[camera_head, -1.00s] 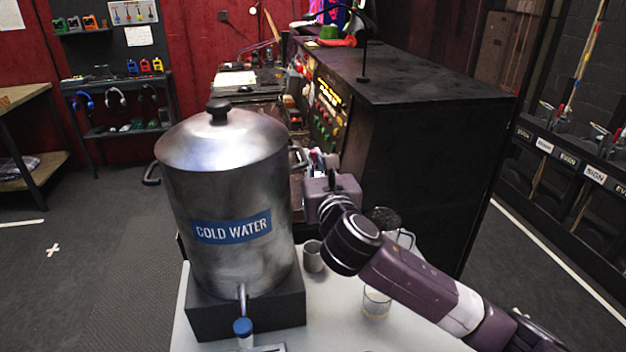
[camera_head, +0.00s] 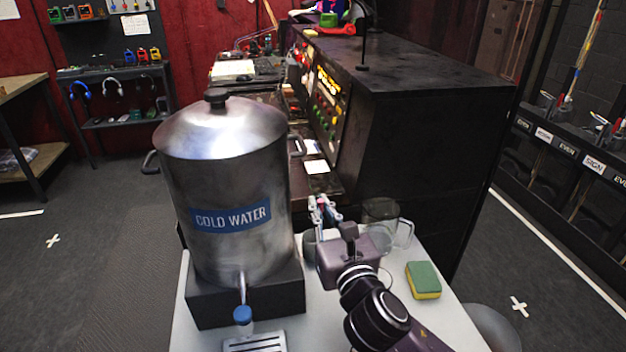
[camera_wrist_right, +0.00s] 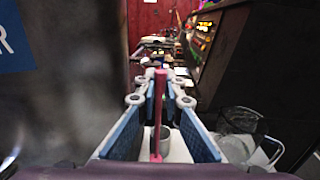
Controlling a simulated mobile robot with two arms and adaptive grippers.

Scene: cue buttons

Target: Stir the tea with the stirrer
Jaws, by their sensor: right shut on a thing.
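My right gripper (camera_head: 325,212) is above the white table, just right of the cold water urn. In the right wrist view its blue-padded fingers (camera_wrist_right: 160,85) are shut on a thin dark-red stick, the stirrer (camera_wrist_right: 158,115). A grey cup (camera_head: 309,246) stands on the table, partly hidden behind the gripper; it also shows below the fingers in the wrist view (camera_wrist_right: 166,138). I cannot tell whether the stirrer's end is inside the cup. The cup's contents are not visible. My left gripper is not in view.
The large metal cold water urn (camera_head: 225,170) stands close on the left, with a blue-knobbed tap (camera_head: 243,315). A glass pitcher (camera_head: 380,212) is right of the gripper. A green-yellow sponge (camera_head: 423,281) lies near the table's right edge. A black cabinet (camera_head: 425,150) stands behind.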

